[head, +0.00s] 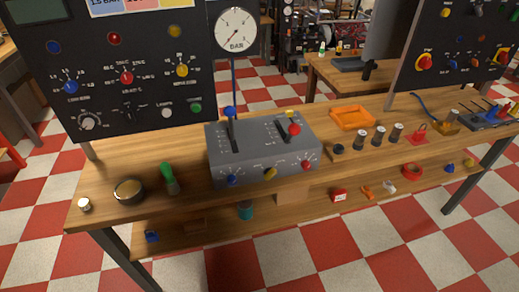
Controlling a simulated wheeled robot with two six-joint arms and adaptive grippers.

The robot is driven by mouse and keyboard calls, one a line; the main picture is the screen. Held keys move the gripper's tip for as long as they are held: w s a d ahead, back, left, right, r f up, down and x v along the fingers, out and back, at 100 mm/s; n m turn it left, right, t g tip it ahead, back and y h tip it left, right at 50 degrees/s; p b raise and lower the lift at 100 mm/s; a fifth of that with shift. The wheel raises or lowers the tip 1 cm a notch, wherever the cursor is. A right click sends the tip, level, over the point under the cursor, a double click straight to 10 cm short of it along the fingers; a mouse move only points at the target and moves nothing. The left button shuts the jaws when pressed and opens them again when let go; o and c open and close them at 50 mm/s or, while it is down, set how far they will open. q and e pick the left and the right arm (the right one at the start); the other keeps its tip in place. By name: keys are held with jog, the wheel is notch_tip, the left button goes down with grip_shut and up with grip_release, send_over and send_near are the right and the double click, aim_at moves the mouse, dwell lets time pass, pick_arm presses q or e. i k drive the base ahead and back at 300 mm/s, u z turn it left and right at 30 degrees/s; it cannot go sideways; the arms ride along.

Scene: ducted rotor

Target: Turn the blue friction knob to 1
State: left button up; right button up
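A blue knob (232,180) sits on the front face of the grey lever box (262,150), at its left end, with a yellow knob (270,174) and a red knob (306,165) to its right. Its pointer and scale are too small to read. Another blue knob (69,87) is on the black panel at the left, inside a marked dial. The labels are too small to tell which one is named friction. The box also carries a black lever with a blue top (229,112) and a lever with a red ball (294,129). Neither of my grippers is in view.
The box stands on a wooden bench (110,215). A green-handled tool (170,179) and a dark round cup (129,190) lie left of it. An orange tray (351,117) and several grey cylinders stand right. A pressure gauge (235,30) rises behind the box.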

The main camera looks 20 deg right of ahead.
aim_at(232, 181)
jog(key=u, duration=0.9)
jog(key=k, duration=1.35)
jog(key=z, duration=1.55)
jog(key=i, duration=1)
